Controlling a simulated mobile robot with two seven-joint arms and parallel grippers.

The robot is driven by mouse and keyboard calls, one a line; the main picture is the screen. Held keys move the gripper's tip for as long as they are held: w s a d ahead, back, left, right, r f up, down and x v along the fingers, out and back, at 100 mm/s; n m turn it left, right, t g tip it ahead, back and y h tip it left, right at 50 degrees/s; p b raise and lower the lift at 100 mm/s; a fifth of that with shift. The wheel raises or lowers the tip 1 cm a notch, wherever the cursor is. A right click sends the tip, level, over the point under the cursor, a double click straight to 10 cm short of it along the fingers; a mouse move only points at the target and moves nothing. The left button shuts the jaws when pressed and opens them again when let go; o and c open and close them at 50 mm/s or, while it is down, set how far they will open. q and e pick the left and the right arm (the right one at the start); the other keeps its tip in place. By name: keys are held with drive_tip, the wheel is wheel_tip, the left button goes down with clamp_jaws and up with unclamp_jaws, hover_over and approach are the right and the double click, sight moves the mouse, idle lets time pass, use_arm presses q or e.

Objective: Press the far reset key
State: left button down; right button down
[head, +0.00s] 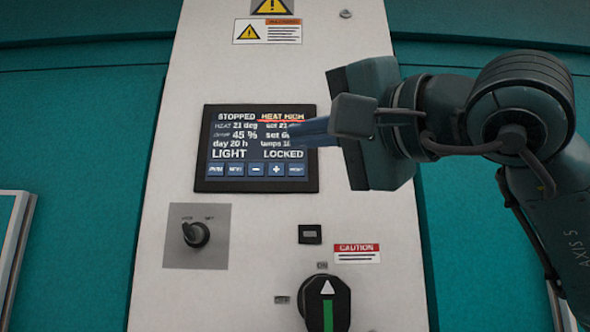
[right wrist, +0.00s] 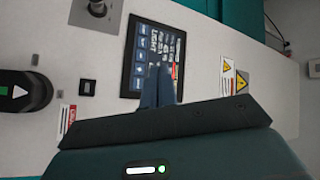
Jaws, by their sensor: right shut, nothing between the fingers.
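A dark touch screen (head: 205,185) is set in the pale panel and also shows turned on its side in the right wrist view (right wrist: 127,88). A row of blue keys runs along its bottom, with a minus and a plus among them. The rightmost key (head: 297,170) has a blurred label, perhaps reset. My right gripper (head: 298,132) is shut and empty. Its bluish fingers lie over the right part of the screen in the head view, above the key row, hiding some text there. They also show in the right wrist view (right wrist: 158,85). I cannot tell whether they touch the screen. My left gripper is out of view.
The screen reads STOPPED, HEAT HIGH and LOCKED. Below it are a small rotary switch (head: 196,234), a small black rectangular fitting (head: 310,234) and a large black knob (head: 313,300) with a green stripe. Teal walls (head: 90,130) flank the panel.

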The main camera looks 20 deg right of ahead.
sight(297, 170)
drive_tip(key=shift+w, duration=0.1)
use_arm(q)
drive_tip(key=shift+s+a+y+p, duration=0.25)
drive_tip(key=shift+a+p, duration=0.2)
drive_tip(key=shift+p, duration=0.55)
use_arm(e)
drive_tip(key=w+d, duration=0.2)
drive_tip(key=w, duration=0.6)
drive_tip(key=shift+w+d, duration=0.15)
drive_tip(key=shift+d, duration=0.05)
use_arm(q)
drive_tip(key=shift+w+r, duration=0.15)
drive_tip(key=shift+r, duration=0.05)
use_arm(e)
drive_tip(key=shift+w, duration=0.1)
idle(0.7)
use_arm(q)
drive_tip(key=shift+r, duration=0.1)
use_arm(e)
drive_tip(key=shift+w+d, duration=0.1)
drive_tip(key=shift+w, duration=0.2)
